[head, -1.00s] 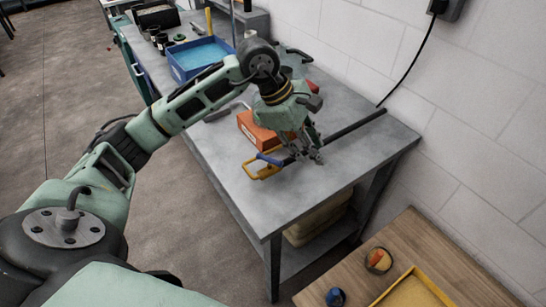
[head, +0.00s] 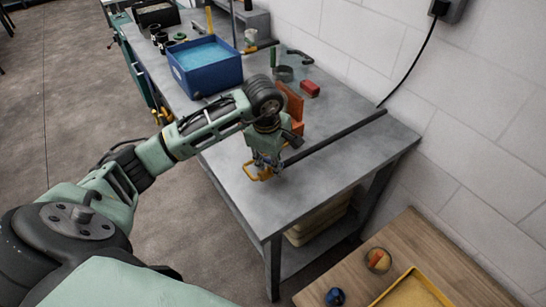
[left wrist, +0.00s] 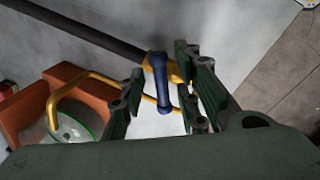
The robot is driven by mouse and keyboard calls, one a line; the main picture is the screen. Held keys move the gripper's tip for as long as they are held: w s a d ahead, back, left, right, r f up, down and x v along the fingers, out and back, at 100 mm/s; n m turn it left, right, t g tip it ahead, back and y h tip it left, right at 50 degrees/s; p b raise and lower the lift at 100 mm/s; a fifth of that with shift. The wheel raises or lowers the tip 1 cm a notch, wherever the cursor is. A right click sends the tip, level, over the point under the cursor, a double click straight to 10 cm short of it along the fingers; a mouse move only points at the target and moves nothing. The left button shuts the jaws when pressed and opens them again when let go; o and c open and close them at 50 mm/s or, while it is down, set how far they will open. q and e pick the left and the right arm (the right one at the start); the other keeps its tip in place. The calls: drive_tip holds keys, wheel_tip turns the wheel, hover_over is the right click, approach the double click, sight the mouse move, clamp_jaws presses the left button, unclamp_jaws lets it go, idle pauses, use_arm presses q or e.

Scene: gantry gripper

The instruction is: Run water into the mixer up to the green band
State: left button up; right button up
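A yellow tap spout (head: 258,174) sits at the end of a long black pipe (head: 335,138) on the grey bench. In the left wrist view the yellow pipe (left wrist: 97,77) bends over a clear bowl with a green ring (left wrist: 75,132), beside an orange body (left wrist: 22,112), apparently the mixer; its orange part (head: 292,106) shows behind my arm. A blue lever (left wrist: 158,85) stands on the tap. My left gripper (head: 263,172), also in the wrist view (left wrist: 158,98), is open with the lever between its fingers, gaps on both sides. The water level cannot be told. My right gripper is out of view.
A blue basin (head: 205,67) of water stands farther back on the bench, with small dark cups (head: 160,41) behind it. A red block (head: 310,88) lies near the wall. The bench's front end is clear. A wooden table (head: 440,262) with a yellow tray (head: 413,290) is at lower right.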

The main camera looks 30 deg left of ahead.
use_arm(q)
drive_tip(key=shift+c, duration=0.6)
clamp_jaws()
drive_tip(key=shift+w, duration=0.1)
drive_tip(key=m+b, duration=0.2)
drive_tip(key=b, duration=0.1)
drive_tip(key=shift+a+f+b, duration=0.1)
drive_tip(key=shift+a+b, duration=0.05)
drive_tip(key=shift+b, duration=0.25)
drive_tip(key=m+h+b, duration=0.1)
drive_tip(key=m+b, duration=0.1)
drive_tip(key=shift+m, duration=0.4)
drive_tip(key=shift+s+r+m+b, duration=0.2)
drive_tip(key=shift+r+m+b, duration=0.1)
drive_tip(key=shift+m+b, duration=0.3)
drive_tip(key=shift+c, duration=0.3)
unclamp_jaws()
drive_tip(key=shift+o, duration=0.9)
drive_tip(key=shift+f, duration=0.1)
